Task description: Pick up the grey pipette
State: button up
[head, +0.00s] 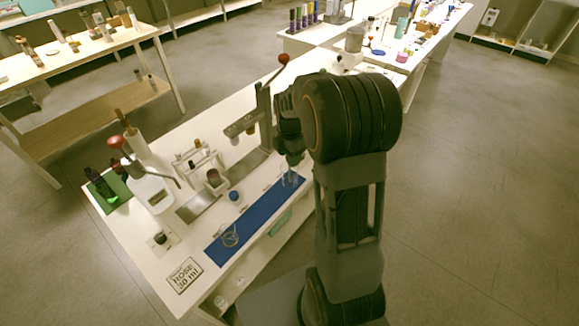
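I cannot pick out a grey pipette for certain in the head view. My gripper (294,160) points down over the far right end of the blue mat (262,207) on the white workbench (150,262). Clear glassware (290,180) stands on the mat just below my gripper, and I cannot tell whether they touch. The fingers are small and dark, so their opening does not show. My arm hides part of the bench's right side.
Left of the mat stand a small rack (197,160), a blue-topped item (233,195) and a lever press (262,112). A white device with a red-knobbed lever (153,192) and a green mat (114,191) are further left.

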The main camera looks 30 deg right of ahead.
jog(key=c, duration=0.6)
jog(key=shift+o, duration=0.2)
notch_tip(320, 180, up, 10)
jog(key=shift+r, duration=0.1)
dwell(0.5)
